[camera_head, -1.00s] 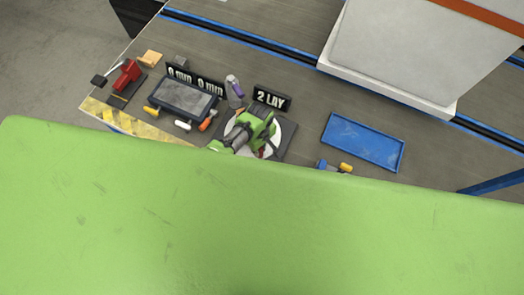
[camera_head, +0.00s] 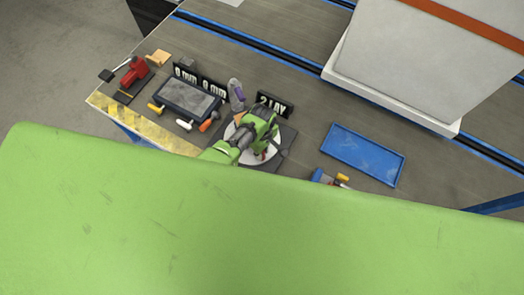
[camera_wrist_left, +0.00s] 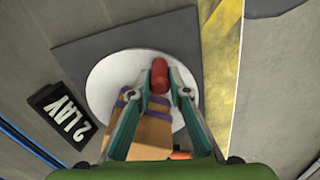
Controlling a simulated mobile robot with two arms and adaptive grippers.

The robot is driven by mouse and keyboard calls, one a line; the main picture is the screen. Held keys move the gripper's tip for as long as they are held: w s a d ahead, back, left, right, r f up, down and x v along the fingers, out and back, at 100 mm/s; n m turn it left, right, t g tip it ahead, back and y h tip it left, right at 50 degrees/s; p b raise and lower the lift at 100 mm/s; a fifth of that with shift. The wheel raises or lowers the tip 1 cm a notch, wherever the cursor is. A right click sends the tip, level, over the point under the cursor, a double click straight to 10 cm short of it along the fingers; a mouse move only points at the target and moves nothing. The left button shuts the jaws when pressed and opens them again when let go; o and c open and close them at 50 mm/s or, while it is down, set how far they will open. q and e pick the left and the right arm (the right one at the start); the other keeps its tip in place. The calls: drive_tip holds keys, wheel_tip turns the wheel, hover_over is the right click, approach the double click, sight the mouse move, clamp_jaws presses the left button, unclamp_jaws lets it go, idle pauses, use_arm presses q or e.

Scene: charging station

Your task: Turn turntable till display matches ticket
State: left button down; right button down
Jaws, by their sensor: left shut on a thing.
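The turntable is a white disc (camera_head: 232,130) on a dark square plate (camera_head: 287,141), beside the "2 LAY" sign (camera_head: 274,105). In the left wrist view I see the disc (camera_wrist_left: 103,82), the plate (camera_wrist_left: 95,38) and the sign (camera_wrist_left: 65,115). My left gripper (camera_head: 265,148) is over the disc. In the wrist view its fingers (camera_wrist_left: 160,78) are shut on a red knob (camera_wrist_left: 159,70). A brown box with purple bands (camera_wrist_left: 150,138) lies behind the knob, partly hidden by the fingers. Two black displays (camera_head: 185,73) (camera_head: 214,91) appear to read "0 mm". My right gripper is not in view.
A dark tray (camera_head: 187,98) has several small coloured-handled tools near it. A red device (camera_head: 134,72) stands at the far left. A blue tray (camera_head: 362,155) lies to the right, with a large white box (camera_head: 410,60) behind it.

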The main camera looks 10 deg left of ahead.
use_arm(q)
drive_tip(key=shift+w+r, duration=0.1)
drive_tip(key=shift+w, duration=0.05)
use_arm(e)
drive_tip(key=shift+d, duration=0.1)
use_arm(q)
drive_tip(key=c, duration=1.9)
unclamp_jaws()
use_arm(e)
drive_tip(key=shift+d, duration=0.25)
use_arm(q)
drive_tip(key=shift+r, duration=0.55)
wheel_tip(320, 180, up, 11)
drive_tip(key=shift+f, duration=0.15)
